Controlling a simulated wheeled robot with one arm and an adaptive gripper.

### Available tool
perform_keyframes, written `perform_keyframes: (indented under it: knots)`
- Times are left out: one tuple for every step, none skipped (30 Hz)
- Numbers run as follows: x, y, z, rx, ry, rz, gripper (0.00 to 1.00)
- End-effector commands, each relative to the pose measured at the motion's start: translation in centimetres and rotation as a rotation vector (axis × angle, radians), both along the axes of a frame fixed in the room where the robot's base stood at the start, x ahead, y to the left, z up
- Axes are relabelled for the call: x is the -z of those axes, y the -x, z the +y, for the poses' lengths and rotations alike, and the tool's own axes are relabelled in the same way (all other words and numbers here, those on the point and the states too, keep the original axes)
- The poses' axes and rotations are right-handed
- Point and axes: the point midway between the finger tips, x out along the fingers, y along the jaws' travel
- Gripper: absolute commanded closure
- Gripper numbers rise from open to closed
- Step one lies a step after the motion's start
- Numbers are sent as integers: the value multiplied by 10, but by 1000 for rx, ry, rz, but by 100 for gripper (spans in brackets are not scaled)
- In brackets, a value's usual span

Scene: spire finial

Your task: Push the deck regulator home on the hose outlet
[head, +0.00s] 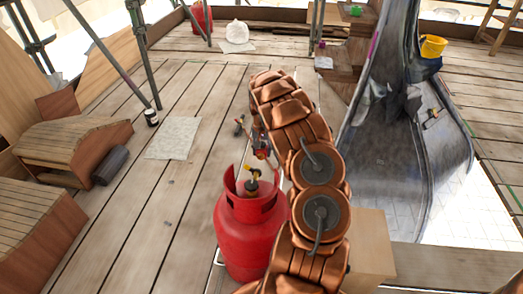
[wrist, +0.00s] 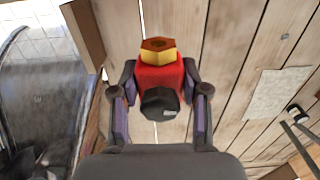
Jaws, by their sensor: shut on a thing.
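The regulator (wrist: 158,75) has a red body, a brass hexagonal nut at its far end and a black round knob. My gripper (wrist: 160,88) is shut on its red body, with one dark finger on each side. In the head view my gripper (head: 262,148) is small and partly hidden by my copper arm, just beyond the red gas cylinder (head: 243,235). The cylinder stands upright with a brass and yellow valve (head: 252,184) inside its collar. I cannot tell which part is the hose outlet. No contact between the regulator and the valve can be made out.
A pale sheet (head: 173,138) lies on the plank deck, with a dark jar (head: 151,117) near it. Wooden boxes (head: 75,145) stand at the left. A cardboard box (head: 370,248) is right of the cylinder. A grey metal spire (head: 395,130) rises at the right. The planks left of the cylinder are clear.

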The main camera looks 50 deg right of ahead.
Motion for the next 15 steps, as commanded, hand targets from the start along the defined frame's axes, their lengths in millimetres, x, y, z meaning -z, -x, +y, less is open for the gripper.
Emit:
perform_keyframes:
  knots:
    - [0, 0, 0, 0, 1, -1, 85]
    - [0, 0, 0, -1, 1, -1, 85]
    - [-1, 0, 0, -1, 0, 0, 85]
    - [-1, 0, 1, -1, 0, 0, 85]
    - [-1, 0, 1, -1, -1, -1, 85]
    - [-1, 0, 2, -2, -1, -1, 85]
    - [-2, 0, 3, -2, -1, -2, 85]
    - [-2, 1, 4, -2, -1, -2, 85]
    - [-2, 2, 6, -3, -2, -1, 85]
    - [-3, 3, 8, -4, -1, 0, 85]
    - [-3, 5, 10, -5, -3, 1, 85]
    - [-3, 7, 13, -5, -5, 2, 85]
    - [-3, 9, 15, -5, -6, 4, 85]
    - [-3, 10, 17, -4, -5, 5, 85]
    - [-4, 11, 20, -4, -3, 2, 85]
